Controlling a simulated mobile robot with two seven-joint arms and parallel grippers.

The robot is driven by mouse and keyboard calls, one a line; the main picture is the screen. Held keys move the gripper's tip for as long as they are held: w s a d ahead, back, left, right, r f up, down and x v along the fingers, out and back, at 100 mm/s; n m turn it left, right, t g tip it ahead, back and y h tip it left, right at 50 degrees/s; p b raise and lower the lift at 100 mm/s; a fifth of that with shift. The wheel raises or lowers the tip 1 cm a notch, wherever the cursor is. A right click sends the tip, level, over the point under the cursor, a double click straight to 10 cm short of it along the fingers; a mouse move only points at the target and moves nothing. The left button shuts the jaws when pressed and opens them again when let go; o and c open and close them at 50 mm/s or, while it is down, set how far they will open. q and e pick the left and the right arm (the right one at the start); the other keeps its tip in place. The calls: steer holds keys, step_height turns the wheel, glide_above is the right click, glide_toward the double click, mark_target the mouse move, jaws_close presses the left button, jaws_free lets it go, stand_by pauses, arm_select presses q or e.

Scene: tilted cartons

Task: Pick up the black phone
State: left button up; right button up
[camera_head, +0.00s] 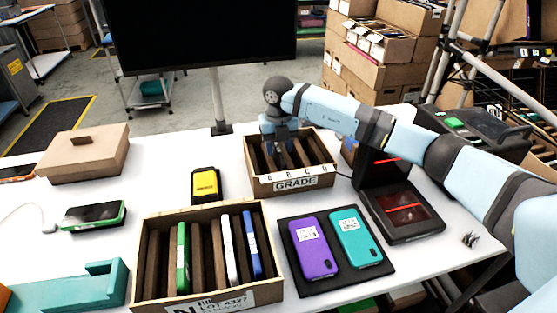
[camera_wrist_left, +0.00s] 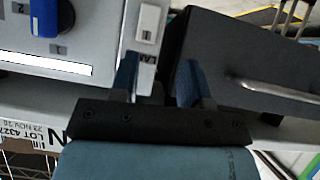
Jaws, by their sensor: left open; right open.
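No phone with a plainly black body stands out. A phone with a black screen and green edges (camera_head: 95,215) lies on the white table at the left. My right gripper (camera_head: 283,140) points down at the back of the GRADE carton (camera_head: 290,183), over its slots. It is open; its fingertips are partly hidden, and I cannot tell whether a phone is between them. Dark slots show inside that carton. My left gripper (camera_wrist_left: 157,85) shows only in the left wrist view, open and empty, with grey boxes beyond it.
The front carton (camera_head: 205,295) holds green, white and blue phones between dividers. A purple phone (camera_head: 313,247) and a teal phone (camera_head: 355,238) lie on a black mat. A dark scanner (camera_head: 403,212) stands right of the GRADE carton. A yellow-faced device (camera_head: 206,184) stands left.

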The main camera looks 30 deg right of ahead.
jaws_close()
stand_by(0.3)
